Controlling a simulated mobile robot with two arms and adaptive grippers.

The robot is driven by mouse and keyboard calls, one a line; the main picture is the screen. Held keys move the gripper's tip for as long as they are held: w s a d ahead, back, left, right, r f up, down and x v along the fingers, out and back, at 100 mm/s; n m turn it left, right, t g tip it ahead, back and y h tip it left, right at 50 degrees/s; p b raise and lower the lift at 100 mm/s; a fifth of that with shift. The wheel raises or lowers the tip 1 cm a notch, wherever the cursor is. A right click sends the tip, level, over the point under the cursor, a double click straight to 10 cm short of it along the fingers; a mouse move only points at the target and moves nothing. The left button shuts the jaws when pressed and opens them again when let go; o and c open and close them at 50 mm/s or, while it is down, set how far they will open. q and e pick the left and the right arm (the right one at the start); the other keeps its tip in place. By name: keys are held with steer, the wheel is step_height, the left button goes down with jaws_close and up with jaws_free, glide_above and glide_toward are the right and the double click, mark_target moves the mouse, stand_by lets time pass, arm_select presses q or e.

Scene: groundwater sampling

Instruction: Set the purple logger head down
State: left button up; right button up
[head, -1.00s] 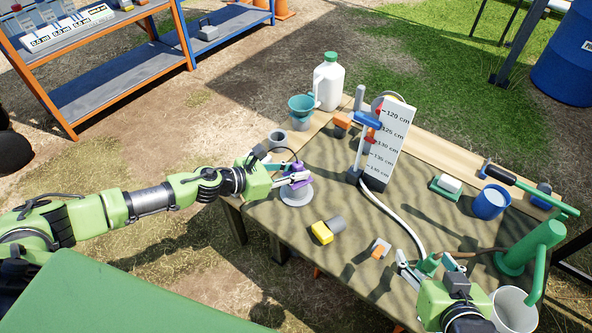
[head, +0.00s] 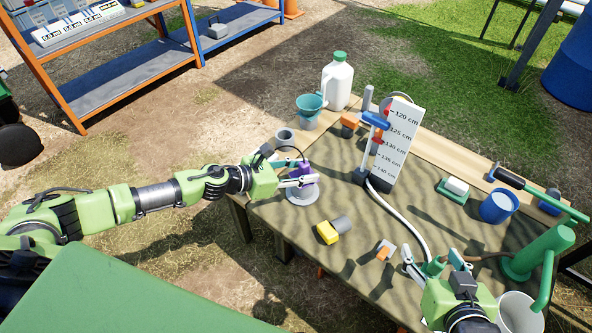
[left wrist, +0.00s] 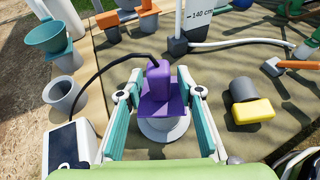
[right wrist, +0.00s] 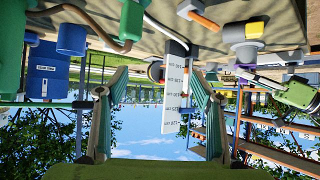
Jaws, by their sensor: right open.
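The purple logger head (head: 306,171) stands upright on a grey round base (head: 303,197) at the table's left edge. In the left wrist view the logger head (left wrist: 160,88) shows a block over a flat plate, with a black cable running left. My left gripper (head: 303,172) is open, its fingers (left wrist: 159,82) on either side of the logger head; whether a fingertip still touches it I cannot tell. My right gripper (head: 431,256) is open near the green hose fitting (head: 434,266). In the right wrist view nothing sits between its fingers (right wrist: 161,85).
The yellow-and-grey cylinder (head: 328,232) lies right of the base. A grey cup (head: 285,137), teal funnel (head: 311,103) and white jug (head: 337,85) stand behind. The scale board (head: 393,145), blue cup (head: 498,206) and green pump (head: 540,250) are further right.

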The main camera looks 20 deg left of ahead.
arm_select(q)
steer(key=shift+r, duration=0.25)
steer(key=v, duration=0.3)
steer(key=shift+s+a, duration=0.25)
steer(key=shift+s, duration=0.1)
glide_toward(300, 171)
steer(key=s+d+r+n+t+y, duration=0.1)
steer(key=d+r+n+t+y, duration=0.4)
steer(key=n, duration=1.7)
steer(key=s+d+f+n+g+y, duration=0.1)
steer(key=s+n, duration=0.7)
steer(key=n, duration=1.2)
steer(key=shift+d+f+g+y, duration=0.4)
steer(key=shift+d+f+g, duration=0.05)
steer(key=shift+d+g, duration=0.7)
arm_select(e)
steer(key=shift+w+a+r+t, duration=0.25)
steer(key=shift+w+r+t, duration=0.2)
steer(key=shift+r, duration=0.1)
